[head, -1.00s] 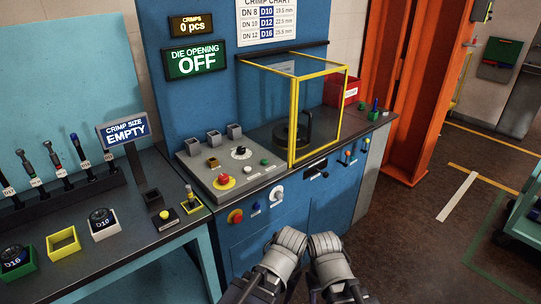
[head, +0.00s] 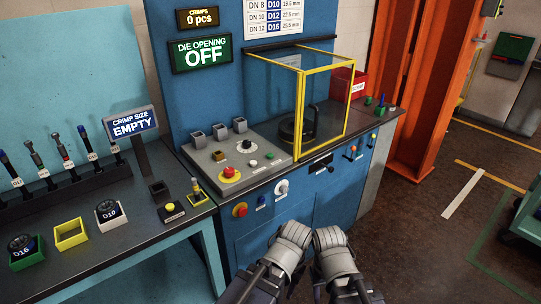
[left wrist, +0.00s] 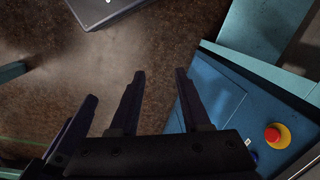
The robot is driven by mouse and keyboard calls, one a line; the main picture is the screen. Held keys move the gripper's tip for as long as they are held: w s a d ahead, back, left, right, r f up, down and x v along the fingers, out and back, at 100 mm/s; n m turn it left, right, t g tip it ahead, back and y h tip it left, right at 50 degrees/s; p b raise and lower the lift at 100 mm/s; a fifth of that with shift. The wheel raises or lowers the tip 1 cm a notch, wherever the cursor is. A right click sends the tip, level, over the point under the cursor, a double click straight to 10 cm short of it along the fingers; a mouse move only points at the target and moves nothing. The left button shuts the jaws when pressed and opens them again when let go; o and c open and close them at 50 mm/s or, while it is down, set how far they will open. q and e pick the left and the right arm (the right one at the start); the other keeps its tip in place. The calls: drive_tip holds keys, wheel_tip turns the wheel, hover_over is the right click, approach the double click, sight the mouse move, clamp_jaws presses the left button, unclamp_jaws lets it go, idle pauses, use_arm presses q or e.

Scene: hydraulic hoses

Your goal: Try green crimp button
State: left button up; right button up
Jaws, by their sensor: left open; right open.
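The green button (head: 269,156) is a small round cap on the grey control panel (head: 205,178) of the blue crimping machine. A white button (head: 254,163) and a black dial (head: 245,146) sit near it, and a red emergency stop (head: 229,172) on yellow is nearer the front. My right gripper (head: 331,238) and my left gripper (head: 294,238) are side by side low in front of the machine, well apart from the button. In the left wrist view, my left gripper (left wrist: 160,75) has its fingers apart, with nothing between them.
A yellow-framed clear guard (head: 299,110) stands right of the panel. Signs read "DIE OPENING OFF" (head: 201,54), "CRIMP SIZE EMPTY" (head: 134,124) and "0 pcs" (head: 203,19). The left bench holds dies D16 (head: 20,247) and D10 (head: 108,212). An orange post (head: 412,100) is at right.

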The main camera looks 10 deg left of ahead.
use_arm(q)
clamp_jaws()
idle(1.4)
